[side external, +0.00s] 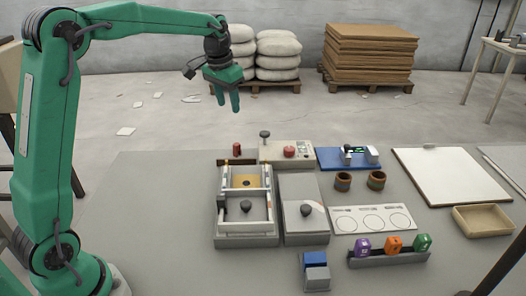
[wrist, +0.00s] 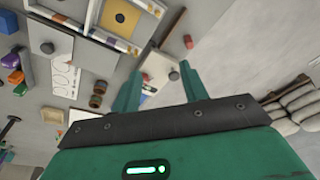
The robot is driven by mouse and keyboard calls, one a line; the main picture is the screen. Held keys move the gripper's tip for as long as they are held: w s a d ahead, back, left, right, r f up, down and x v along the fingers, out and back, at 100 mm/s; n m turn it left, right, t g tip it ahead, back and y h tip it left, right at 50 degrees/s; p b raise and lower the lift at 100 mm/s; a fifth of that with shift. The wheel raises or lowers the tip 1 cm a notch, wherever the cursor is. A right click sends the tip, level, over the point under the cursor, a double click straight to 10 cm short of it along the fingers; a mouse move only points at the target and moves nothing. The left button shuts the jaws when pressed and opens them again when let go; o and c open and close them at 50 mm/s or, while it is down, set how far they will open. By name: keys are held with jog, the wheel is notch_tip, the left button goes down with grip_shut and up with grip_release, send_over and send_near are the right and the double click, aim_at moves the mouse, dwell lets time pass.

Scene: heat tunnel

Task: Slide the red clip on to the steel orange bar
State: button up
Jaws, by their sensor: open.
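My gripper (side external: 228,108) is open and empty, high above the far side of the bench; its two fingers also show in the wrist view (wrist: 160,68). A small red upright piece (side external: 237,149) stands at the back of the bench by a dark brown bar (side external: 226,161); it also shows in the wrist view (wrist: 188,41). I cannot tell whether it is the red clip. An orange block (side external: 394,243) sits between a purple block (side external: 362,246) and a green block (side external: 422,242) on a dark rack (side external: 388,260). I cannot make out a steel orange bar for certain.
A grey framed unit (side external: 248,241) stands below the gripper, beside a grey lidded box (side external: 304,238). A control box (side external: 272,152) with a red button, a blue board (side external: 332,160), two brown cups (side external: 343,181) and a shallow tray (side external: 482,220) stand around. The bench's left is bare.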

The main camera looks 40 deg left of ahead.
jog(key=w+a+f+g, duration=0.1)
jog(key=w+a+f, duration=0.4)
jog(key=w+f, duration=0.2)
jog(key=g, duration=0.1)
send_over(237, 144)
notch_tip(237, 144, down, 8)
jog(key=shift+f, duration=0.15)
jog(key=shift+s, duration=0.1)
jog(key=shift+f, duration=1.3)
jog(key=shift+f, duration=2.6)
grip_shut()
